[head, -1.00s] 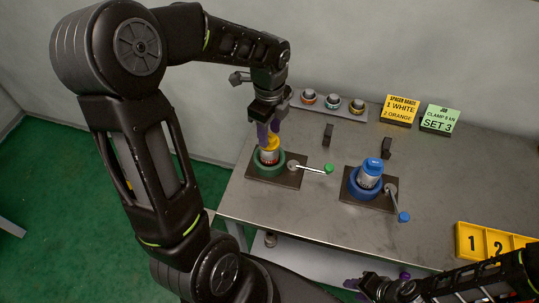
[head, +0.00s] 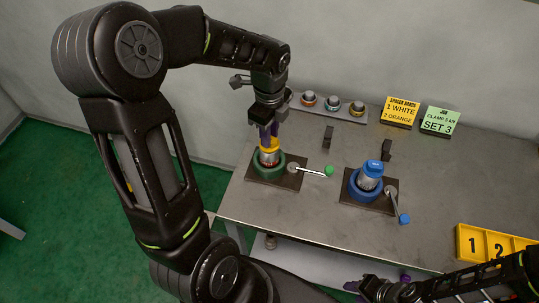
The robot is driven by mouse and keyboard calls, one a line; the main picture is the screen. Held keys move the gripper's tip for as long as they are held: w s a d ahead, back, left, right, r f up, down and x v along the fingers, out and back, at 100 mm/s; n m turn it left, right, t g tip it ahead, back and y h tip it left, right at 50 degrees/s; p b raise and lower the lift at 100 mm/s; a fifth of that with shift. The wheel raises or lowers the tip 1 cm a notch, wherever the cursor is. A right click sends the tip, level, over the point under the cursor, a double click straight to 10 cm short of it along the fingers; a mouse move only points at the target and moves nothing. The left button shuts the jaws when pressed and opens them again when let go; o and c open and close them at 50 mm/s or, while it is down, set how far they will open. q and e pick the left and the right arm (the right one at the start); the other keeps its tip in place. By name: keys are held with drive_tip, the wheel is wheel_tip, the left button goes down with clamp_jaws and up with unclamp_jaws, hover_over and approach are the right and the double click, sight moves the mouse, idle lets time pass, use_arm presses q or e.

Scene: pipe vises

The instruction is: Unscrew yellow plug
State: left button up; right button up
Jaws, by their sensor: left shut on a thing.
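The yellow plug (head: 268,148) sits on top of the silver pipe (head: 269,158), which stands upright in the green vise (head: 269,166). My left gripper (head: 269,136) comes down from above with its purple fingers shut on the yellow plug. The green vise has a lever with a green knob (head: 328,171) pointing right. To its right, the blue vise (head: 367,187) holds a pipe with a blue plug (head: 372,168) on top. My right gripper (head: 378,284) is low at the table's front edge; its fingers are largely hidden.
A grey rack (head: 333,105) with several rings stands at the back. Behind the vises are a yellow spacer sign (head: 401,111) and a green clamp sign (head: 440,121). A yellow numbered tray (head: 490,245) lies at the right. The table's right middle is clear.

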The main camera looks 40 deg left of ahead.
use_arm(q)
clamp_jaws()
drive_tip(key=shift+n, duration=0.5)
drive_tip(key=shift+o, duration=1.4)
unclamp_jaws()
clamp_jaws()
drive_tip(key=shift+r+p, duration=0.55)
drive_tip(key=shift+r, duration=0.2)
drive_tip(key=shift+r+p, duration=0.7)
drive_tip(key=shift+r, duration=0.2)
drive_tip(key=shift+r+p, duration=0.45)
drive_tip(key=shift+r, duration=0.45)
drive_tip(key=shift+w+f, duration=0.1)
